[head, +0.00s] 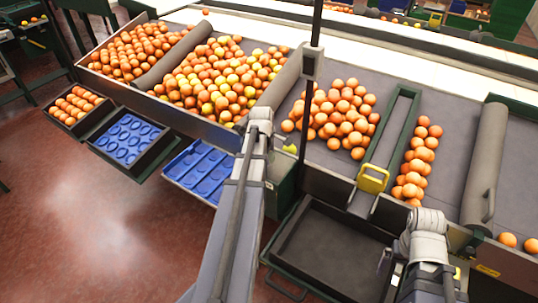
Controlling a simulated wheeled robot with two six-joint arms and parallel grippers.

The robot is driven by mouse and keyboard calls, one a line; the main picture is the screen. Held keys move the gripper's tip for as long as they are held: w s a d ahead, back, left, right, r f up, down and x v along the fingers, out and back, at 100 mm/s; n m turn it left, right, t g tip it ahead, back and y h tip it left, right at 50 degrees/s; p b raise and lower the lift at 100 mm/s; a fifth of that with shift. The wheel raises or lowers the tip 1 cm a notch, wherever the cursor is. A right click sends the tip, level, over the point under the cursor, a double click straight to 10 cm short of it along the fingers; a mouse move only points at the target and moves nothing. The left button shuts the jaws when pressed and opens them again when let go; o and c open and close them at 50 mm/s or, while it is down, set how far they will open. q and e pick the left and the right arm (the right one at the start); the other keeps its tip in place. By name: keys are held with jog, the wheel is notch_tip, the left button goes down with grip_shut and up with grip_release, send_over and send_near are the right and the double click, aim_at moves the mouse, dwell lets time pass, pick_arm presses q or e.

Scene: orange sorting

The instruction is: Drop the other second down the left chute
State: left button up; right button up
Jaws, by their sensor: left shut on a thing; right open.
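My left arm reaches up from the bottom to the belt's front edge. My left gripper (284,143) is shut on a yellow-green fruit (290,149), which shows only in part beside the wrist, near the dark upright post. My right gripper (387,264) is low at the right, over the right side of a black tray; it is open, and its fingers are mostly hidden by my wrist. Oranges, some yellower, lie in a large heap (222,80) on the belt. I cannot tell for sure which opening is the left chute.
A second orange pile (338,118) lies right of the post. A green-railed divider (391,130) with a yellow handle (373,179) separates it from a column of oranges (415,165). The black tray (333,257) looks empty. Blue trays (128,138) and an orange-filled crate (77,106) stand left.

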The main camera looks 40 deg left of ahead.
pick_arm(q)
jog(key=o, duration=1.5)
jog(key=shift+r, duration=0.15)
jog(key=p+v, duration=0.7)
jog(key=shift+s+r+p, duration=0.15)
jog(key=shift+r+p, duration=0.15)
jog(key=shift+f, duration=0.15)
jog(key=b+x, duration=0.7)
jog(key=shift+f+b, duration=0.3)
jog(key=shift+w+r+p, duration=0.2)
jog(key=shift+r+p, duration=0.1)
jog(key=shift+p, duration=0.05)
